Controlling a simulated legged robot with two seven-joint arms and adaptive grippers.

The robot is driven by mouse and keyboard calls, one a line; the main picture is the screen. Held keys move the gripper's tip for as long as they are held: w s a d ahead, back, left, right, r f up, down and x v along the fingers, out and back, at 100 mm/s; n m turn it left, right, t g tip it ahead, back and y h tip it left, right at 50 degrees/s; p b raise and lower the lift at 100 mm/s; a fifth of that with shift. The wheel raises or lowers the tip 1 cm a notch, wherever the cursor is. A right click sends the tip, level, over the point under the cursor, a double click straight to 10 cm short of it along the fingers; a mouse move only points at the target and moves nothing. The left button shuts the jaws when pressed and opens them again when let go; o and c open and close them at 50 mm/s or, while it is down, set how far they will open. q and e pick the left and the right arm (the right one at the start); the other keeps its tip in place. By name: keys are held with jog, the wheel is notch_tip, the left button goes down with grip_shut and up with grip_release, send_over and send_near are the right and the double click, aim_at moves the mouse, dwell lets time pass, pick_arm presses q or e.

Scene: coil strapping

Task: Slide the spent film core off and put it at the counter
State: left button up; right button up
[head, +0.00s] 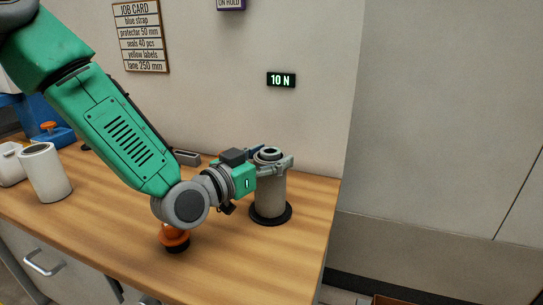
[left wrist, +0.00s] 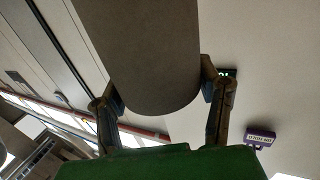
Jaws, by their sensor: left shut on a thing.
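The film core (head: 270,197) is a grey-brown upright cylinder near the right end of the wooden counter (head: 120,235). A dark round base (head: 270,219) shows around its foot, and a dark ring with a hole shows at its top. My left gripper (head: 272,162) comes in from the left and is shut on the core near its upper end. In the left wrist view the core (left wrist: 150,50) stands between the two fingers, one on each side. Whether a post runs inside the core is hidden. My right gripper is not in view.
A white roll (head: 46,173) and a white container (head: 11,164) stand at the counter's left. An orange-topped dark object (head: 174,240) stands below my left arm. A small grey tray (head: 187,158) lies near the wall. A lit display (head: 281,80) reads 10 N. The front middle of the counter is clear.

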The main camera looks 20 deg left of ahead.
pick_arm(q)
notch_tip(320, 180, up, 2)
jog(key=shift+w+r+p, duration=0.1)
jog(key=shift+w+p, duration=0.05)
jog(key=shift+p, duration=0.4)
jog(key=shift+r+p, duration=0.3)
jog(key=shift+r, duration=0.2)
jog(key=shift+r+p, duration=2.3)
jog(key=shift+r, duration=0.6)
notch_tip(320, 180, up, 7)
jog(key=p, duration=0.5)
jog(key=shift+r, duration=0.15)
jog(key=shift+s+a, duration=0.1)
jog(key=shift+s, duration=0.1)
